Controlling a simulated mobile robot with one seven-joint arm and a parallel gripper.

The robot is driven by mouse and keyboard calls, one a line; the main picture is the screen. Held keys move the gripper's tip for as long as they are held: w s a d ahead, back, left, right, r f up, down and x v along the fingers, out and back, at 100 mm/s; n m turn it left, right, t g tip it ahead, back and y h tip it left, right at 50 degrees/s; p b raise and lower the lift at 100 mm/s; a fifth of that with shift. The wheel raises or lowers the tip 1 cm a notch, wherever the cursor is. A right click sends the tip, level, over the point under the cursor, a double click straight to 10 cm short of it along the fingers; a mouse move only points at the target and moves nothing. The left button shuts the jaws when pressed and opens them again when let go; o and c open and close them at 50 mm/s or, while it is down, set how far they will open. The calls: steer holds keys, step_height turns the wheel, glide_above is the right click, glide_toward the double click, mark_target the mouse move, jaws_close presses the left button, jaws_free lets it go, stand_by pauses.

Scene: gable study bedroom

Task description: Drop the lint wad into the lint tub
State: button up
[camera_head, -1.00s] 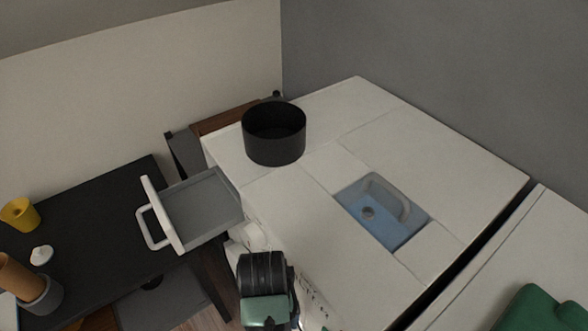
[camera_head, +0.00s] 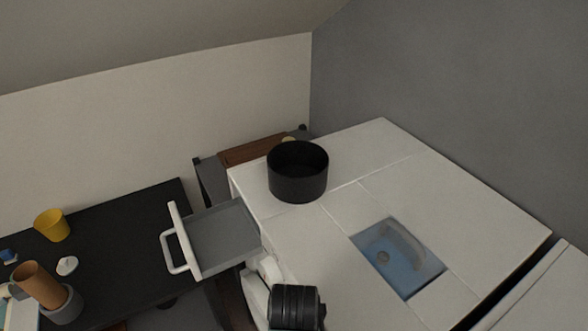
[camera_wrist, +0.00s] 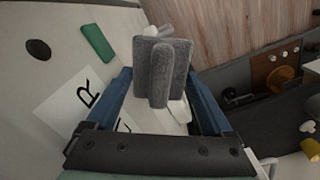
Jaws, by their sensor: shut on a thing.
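The lint wad (camera_wrist: 160,70) is a grey, speckled, blocky lump in the wrist view. My gripper (camera_wrist: 160,78) has its blue fingers closed on both sides of it. In the head view only a black part of my arm shows at the bottom, and I cannot make out the wad or the fingertips there. A round black open tub (camera_head: 298,172), which looks like the lint tub, stands upright on the back left corner of the white cabinet top. It is apart from my arm. Its inside is dark.
An open drawer (camera_head: 222,240) with a white handle juts left from the white cabinet (camera_head: 375,150). The black desk (camera_head: 115,235) at left holds a yellow cup (camera_head: 52,226) and a small white lump (camera_head: 67,265).

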step_height(320, 180, down, 5)
steer(key=b, duration=0.5)
steer(key=shift+s, duration=0.1)
stand_by(0.3)
